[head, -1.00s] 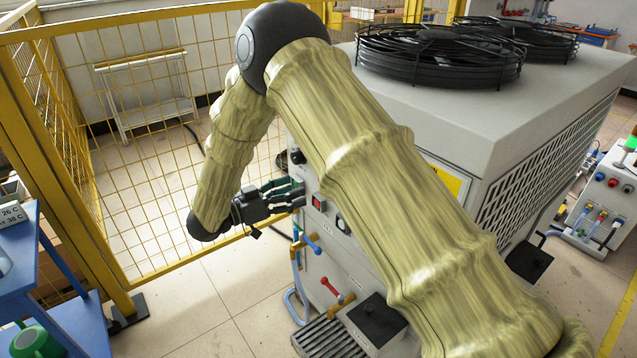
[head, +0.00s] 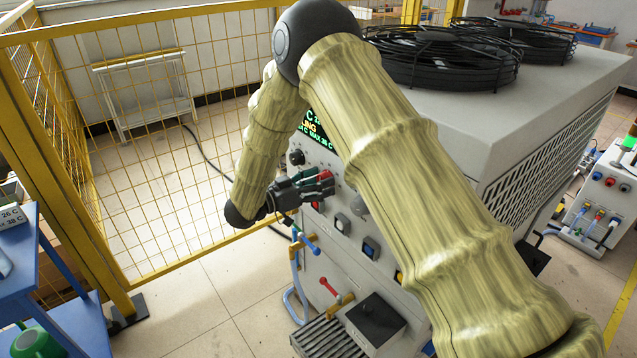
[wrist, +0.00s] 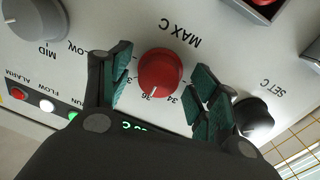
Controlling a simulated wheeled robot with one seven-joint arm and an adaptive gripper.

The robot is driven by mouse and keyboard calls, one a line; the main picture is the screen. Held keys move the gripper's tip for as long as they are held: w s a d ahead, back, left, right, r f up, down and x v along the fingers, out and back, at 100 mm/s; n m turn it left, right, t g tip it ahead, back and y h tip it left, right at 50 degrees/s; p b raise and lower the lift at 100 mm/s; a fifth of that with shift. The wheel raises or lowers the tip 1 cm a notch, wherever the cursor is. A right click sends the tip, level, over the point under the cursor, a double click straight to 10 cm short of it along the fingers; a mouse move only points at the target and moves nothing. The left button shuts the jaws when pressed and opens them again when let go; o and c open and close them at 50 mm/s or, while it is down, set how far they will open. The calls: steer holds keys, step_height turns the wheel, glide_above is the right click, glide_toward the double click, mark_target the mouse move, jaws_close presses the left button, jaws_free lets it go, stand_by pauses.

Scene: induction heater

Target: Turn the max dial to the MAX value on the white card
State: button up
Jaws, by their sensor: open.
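The red max dial (wrist: 160,70), labelled MAX C, sits on the grey panel in the wrist view. Its white mark points close to the 36; a 34 is also printed beside it. My gripper (wrist: 160,85) is open, with one green-padded finger on each side of the dial; I cannot tell whether either touches it. In the head view my gripper (head: 325,182) is at the machine's front panel, largely covering the dial. The white card (head: 11,218) lies on the blue stand at far left, cut by the picture edge; it reads 26 C and 38 C.
A dark SET C knob (wrist: 253,115) is close beside one finger. A grey knob (wrist: 35,22) and indicator lamps (wrist: 47,105) are on the other side. A lit display (head: 316,130) is partly hidden behind my arm. A yellow mesh fence (head: 150,140) stands at left.

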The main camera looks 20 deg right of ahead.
steer(key=c, duration=1)
steer(key=shift+m, duration=0.3)
steer(key=m+b, duration=0.1)
steer(key=m, duration=0.3)
steer(key=shift+b, duration=0.4)
steer(key=shift+m+y+b, duration=0.3)
steer(key=shift+m+b, duration=0.5)
steer(key=shift+m, duration=1.1)
steer(key=o, duration=1)
steer(key=shift+r, duration=0.1)
